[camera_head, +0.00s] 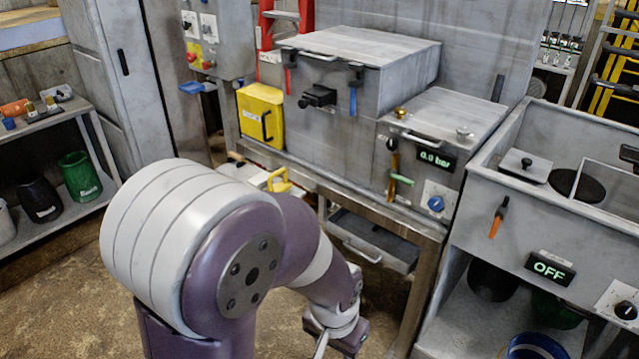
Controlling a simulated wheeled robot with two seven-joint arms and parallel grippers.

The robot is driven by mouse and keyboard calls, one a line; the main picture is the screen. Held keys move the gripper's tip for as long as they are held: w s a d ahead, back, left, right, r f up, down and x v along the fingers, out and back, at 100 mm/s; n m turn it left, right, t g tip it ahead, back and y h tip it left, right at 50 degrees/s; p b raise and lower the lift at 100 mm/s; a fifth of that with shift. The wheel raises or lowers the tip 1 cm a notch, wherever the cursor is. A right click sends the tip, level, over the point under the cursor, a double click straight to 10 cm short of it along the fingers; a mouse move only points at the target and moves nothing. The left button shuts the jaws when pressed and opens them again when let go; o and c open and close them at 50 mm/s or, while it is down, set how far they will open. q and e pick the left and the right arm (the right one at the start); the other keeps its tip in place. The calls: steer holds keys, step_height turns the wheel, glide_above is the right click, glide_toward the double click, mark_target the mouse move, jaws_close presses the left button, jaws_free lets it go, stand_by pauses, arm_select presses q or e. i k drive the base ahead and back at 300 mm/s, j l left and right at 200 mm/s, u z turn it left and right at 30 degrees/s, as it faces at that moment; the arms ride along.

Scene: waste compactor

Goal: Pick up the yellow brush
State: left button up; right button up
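A yellow handle, which looks like the yellow brush (279,182), shows at the front left of the metal bench, just behind my arm. Its lower part is hidden by the arm, so I cannot see the whole brush. My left arm fills the lower left and middle of the view. My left gripper (328,344) is at the bottom edge, low in front of the bench and apart from the brush. Only part of it shows, and its fingertips are cut off, so I cannot tell whether it is open or shut. My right gripper is not in view.
The metal bench (425,233) carries a large grey box (325,100), a yellow box (261,116) and a smaller unit with a pressure display (436,159). A grey sink unit (560,235) stands at right. A shelf with pots (50,225) is at left.

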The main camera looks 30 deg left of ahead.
mark_target(285, 186)
steer(key=i+j+z, duration=0.2)
steer(key=j+z, duration=0.2)
steer(key=j, duration=0.25)
steer(key=i+j+z, duration=0.1)
steer(key=j+z, duration=0.35)
steer(key=j, duration=0.2)
steer(key=j+z, duration=0.4)
steer(key=j, duration=0.95)
steer(key=k+j, duration=0.1)
steer(key=j, duration=0.5)
steer(key=k+j+z, duration=0.1)
steer(key=j, duration=1.2)
steer(key=k+j, duration=0.15)
steer(key=j, duration=0.45)
steer(key=j+z, duration=0.05)
